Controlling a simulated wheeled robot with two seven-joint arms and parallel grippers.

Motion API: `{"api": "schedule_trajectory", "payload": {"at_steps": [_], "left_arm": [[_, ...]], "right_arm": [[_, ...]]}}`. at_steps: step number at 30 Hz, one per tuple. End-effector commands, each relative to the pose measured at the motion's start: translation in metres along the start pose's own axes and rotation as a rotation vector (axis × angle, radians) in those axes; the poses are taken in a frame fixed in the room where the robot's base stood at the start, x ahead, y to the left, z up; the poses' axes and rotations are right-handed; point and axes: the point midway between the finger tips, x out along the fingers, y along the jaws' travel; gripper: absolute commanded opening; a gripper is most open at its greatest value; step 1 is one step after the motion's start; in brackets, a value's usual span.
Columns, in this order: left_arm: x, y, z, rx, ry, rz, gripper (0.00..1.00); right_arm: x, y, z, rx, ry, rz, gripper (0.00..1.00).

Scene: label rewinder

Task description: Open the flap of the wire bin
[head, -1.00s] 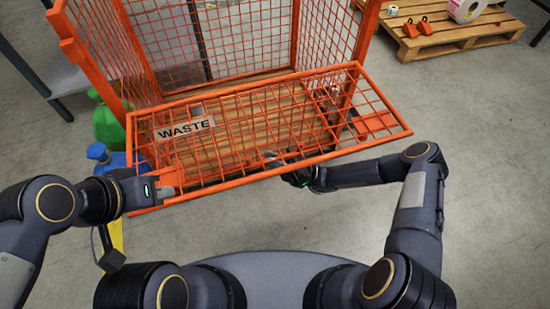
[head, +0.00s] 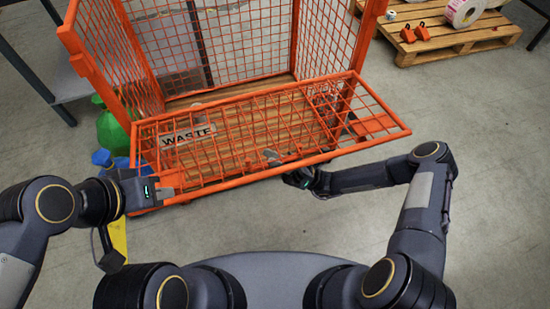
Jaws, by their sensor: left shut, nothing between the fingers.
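The orange wire bin (head: 118,62) stands ahead with a wooden floor showing inside. Its mesh flap (head: 262,120), with a WASTE label (head: 188,135), is tipped outward and down toward me, leaving the upper front open. My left gripper (head: 172,189) is shut and empty at the flap's near left corner; whether it touches the frame is unclear. My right gripper (head: 284,166) is at the middle of the flap's near bar, partly hidden by the mesh, so its fingers are hard to read.
Green (head: 112,130) and blue (head: 104,160) containers stand left of the bin, near a grey rack (head: 62,86). The floor on the right is clear.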

Motion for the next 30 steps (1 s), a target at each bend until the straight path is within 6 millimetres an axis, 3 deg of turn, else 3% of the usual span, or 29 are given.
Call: {"api": "schedule_trajectory", "payload": {"at_steps": [8, 21, 30], "left_arm": [[0.0, 0.0, 0.0, 0.0, 0.0, 0.0, 0.0], [0.007, -0.003, 0.003, 0.0, 0.0, 0.0, 0.0], [0.007, -0.003, 0.004, 0.0, 0.0, 0.0, 0.0]], "right_arm": [[-0.001, 0.002, 0.001, 0.001, -0.005, 0.009, 0.36], [-0.069, 0.0, 0.0, -0.001, -0.003, 0.001, 0.36], [-0.08, 0.001, 0.0, 0.002, -0.001, 0.004, 0.36]]}}
